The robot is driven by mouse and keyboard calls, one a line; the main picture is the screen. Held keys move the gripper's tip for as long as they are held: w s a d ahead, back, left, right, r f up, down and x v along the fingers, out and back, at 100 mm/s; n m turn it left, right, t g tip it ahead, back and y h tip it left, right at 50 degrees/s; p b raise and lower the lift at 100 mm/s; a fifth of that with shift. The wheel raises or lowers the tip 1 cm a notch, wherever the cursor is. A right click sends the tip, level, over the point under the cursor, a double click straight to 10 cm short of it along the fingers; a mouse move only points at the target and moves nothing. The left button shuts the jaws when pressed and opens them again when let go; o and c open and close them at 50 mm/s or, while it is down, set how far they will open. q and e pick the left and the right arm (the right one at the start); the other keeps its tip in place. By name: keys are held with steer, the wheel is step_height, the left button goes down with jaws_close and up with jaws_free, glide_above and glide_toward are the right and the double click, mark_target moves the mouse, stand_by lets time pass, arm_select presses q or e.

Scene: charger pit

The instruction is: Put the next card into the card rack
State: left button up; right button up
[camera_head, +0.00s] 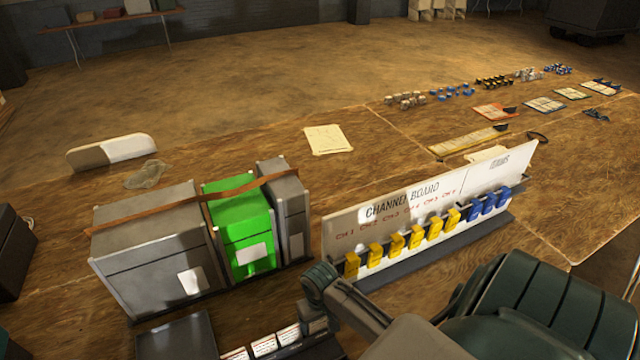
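A low dark row (322,347) sits at the bottom edge, left of centre. It has several white-labelled cards (264,345) standing in it, and its lower part is cut off by the frame. I cannot tell for sure whether it is the card rack. My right arm comes in from the lower right. Its dark end, my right gripper (316,304), is over the right end of this row. The fingers are not clear, and I cannot tell whether they hold a card. My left gripper is not in view.
A white channel board (390,205) with yellow and blue clips stands right of centre. Grey boxes (155,250) and a green box (240,228) stand at left under a brown strap. A dark flat tray (175,337) lies in front. A paper sheet (327,139) lies behind.

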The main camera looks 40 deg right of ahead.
step_height(320, 180, up, 9)
steer(key=shift+r+b, duration=0.2)
steer(key=shift+b, duration=1)
steer(key=shift+r, duration=0.7)
